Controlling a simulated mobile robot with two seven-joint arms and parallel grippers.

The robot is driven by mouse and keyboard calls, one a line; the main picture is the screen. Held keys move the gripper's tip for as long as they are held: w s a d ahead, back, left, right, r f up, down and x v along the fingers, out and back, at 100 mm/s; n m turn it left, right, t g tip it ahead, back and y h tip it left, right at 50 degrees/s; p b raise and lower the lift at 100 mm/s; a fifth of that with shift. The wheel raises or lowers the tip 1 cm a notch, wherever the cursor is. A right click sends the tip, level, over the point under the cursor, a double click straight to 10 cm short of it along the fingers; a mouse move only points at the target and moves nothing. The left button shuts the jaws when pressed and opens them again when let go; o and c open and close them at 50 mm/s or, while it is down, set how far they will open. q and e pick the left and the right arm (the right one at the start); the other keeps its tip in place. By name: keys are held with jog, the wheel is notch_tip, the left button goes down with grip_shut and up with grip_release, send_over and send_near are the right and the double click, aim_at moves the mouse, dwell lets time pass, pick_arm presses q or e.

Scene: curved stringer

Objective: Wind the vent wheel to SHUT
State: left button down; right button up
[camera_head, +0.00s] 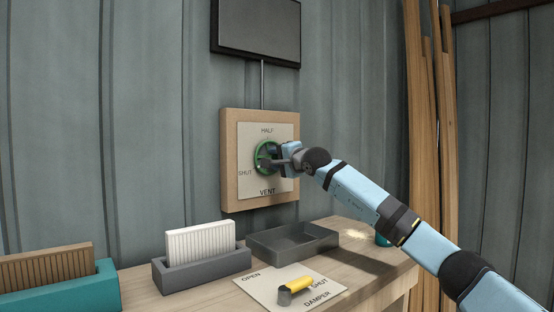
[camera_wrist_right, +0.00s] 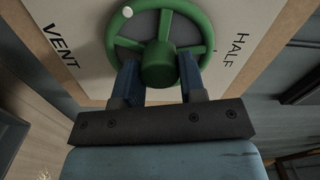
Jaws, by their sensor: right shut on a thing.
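The green vent wheel (camera_head: 261,158) is mounted on a pale plate (camera_head: 282,130) marked HALF at the top, SHUT at the left and VENT at the bottom. In the right wrist view the wheel (camera_wrist_right: 204,42) shows its hub, spokes and a white dot (camera_wrist_right: 127,12) on the rim, up and left of the hub. My right gripper (camera_wrist_right: 158,78) is shut on the wheel, its blue fingers on either side of the hub. In the head view my right gripper (camera_head: 274,160) partly hides the wheel. My left gripper is not in view.
A wooden backing board (camera_head: 229,160) carries the plate on the wall, below a dark screen (camera_head: 258,28). On the bench are a grey tray (camera_head: 292,240), a yellow-handled damper lever (camera_head: 296,285), and grey (camera_head: 202,272) and teal (camera_head: 105,288) holders. Timber (camera_head: 421,130) leans at right.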

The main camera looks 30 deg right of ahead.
jog(key=o, duration=0.9)
jog(key=s+b, duration=0.1)
jog(key=s, duration=0.3)
jog(key=s+b, duration=0.1)
jog(key=s, duration=0.4)
jog(key=s+d+b, duration=0.1)
jog(key=s+b, duration=0.1)
jog(key=s, duration=0.2)
jog(key=shift+s, duration=0.4)
